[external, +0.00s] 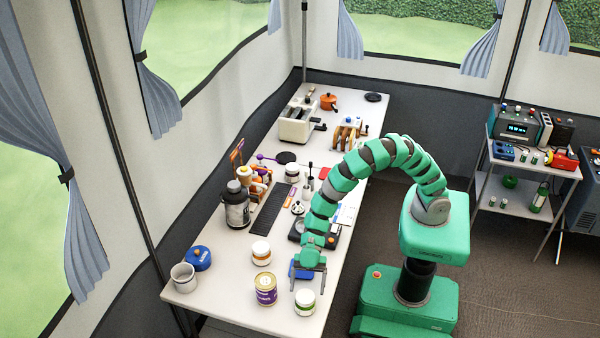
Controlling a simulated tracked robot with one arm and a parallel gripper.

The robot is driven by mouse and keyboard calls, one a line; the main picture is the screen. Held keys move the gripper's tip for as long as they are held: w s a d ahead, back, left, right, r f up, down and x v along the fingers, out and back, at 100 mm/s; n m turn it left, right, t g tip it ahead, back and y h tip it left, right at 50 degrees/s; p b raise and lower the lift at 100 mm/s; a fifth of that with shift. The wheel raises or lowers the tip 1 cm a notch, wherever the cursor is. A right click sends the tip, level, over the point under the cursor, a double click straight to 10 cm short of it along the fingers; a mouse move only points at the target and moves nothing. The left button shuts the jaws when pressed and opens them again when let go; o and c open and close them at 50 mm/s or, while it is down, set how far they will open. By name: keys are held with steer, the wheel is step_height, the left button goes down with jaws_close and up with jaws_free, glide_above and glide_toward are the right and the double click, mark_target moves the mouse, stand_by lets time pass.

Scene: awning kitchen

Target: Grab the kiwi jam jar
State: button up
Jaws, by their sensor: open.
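A small jar with a white lid and a green band (305,302), which looks like the kiwi jam jar, stands upright near the front right edge of the white table. My gripper (308,287) points down just above and behind it in the external view. Its two dark fingers are spread apart with nothing visible between them. The fingertips appear close to the jar's lid; I cannot tell whether they touch it or reach around it.
A purple-labelled tin (265,290) stands left of the jar, and an orange-labelled jar (261,252) behind that. A grey mug (184,277) and a blue round container (198,258) are at the left. The front table strip is clear.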

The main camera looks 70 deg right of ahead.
mark_target(304, 306)
steer(key=x, duration=0.2)
steer(key=b+x, duration=0.1)
steer(key=x, duration=0.2)
steer(key=shift+w+f, duration=0.15)
steer(key=shift+f, duration=0.2)
steer(key=shift+a+f, duration=0.15)
steer(key=shift+a, duration=0.5)
steer(key=shift+c, duration=0.3)
steer(key=c, duration=1.2)
steer(key=shift+o, duration=0.2)
